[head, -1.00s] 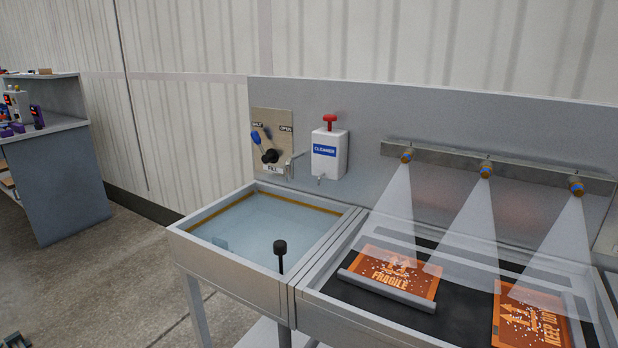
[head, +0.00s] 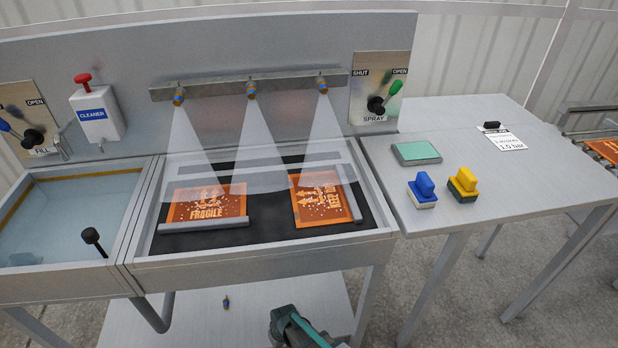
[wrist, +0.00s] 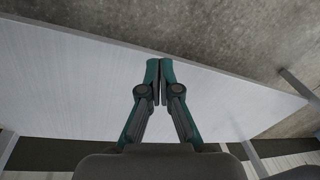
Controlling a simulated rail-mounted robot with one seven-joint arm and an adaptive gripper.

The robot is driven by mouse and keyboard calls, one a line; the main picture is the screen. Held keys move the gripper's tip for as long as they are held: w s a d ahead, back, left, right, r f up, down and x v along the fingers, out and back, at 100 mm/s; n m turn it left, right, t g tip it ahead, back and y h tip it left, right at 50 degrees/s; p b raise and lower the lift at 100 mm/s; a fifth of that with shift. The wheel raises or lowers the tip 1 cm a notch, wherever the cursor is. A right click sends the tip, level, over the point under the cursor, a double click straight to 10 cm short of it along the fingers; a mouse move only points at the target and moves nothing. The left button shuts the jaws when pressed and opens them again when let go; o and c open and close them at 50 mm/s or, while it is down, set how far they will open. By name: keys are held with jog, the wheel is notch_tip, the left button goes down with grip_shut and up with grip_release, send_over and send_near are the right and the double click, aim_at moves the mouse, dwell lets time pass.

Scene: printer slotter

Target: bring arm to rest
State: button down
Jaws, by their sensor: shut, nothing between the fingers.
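My gripper (wrist: 160,68) is shut and empty in the wrist view. Its two teal and black fingers meet at the tips. They show over a pale flat surface (wrist: 80,85) with bare concrete floor beyond its edge. In the head view, part of my arm with a teal piece shows at the bottom edge, in front of the bench. The fingertips cannot be made out there.
The washing bench has a water basin (head: 72,215) and a spray bay with a FRAGILE plate (head: 185,208) and a KEEP DRY plate (head: 318,212) under spray cones. A side table (head: 520,165) holds a blue-handled block (head: 422,192) and a yellow-handled block (head: 463,186).

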jog(key=s+d+r+m+g+p, duration=0.2)
jog(key=s+d+r, duration=0.2)
jog(key=s+d, duration=0.3)
jog(key=s+d+r+m+g+h+p, duration=0.1)
jog(key=s+d+r+m+g+p, duration=0.1)
jog(key=s+d, duration=0.5)
jog(key=s+d+r+m+g+h+p, duration=0.1)
jog(key=s+d+r, duration=0.5)
jog(key=d, duration=1)
jog(key=shift+s+d+r+m+g+p, duration=0.35)
jog(key=shift+s+m+g+p, duration=0.35)
jog(key=shift+m+p, duration=0.5)
jog(key=shift+w, duration=0.2)
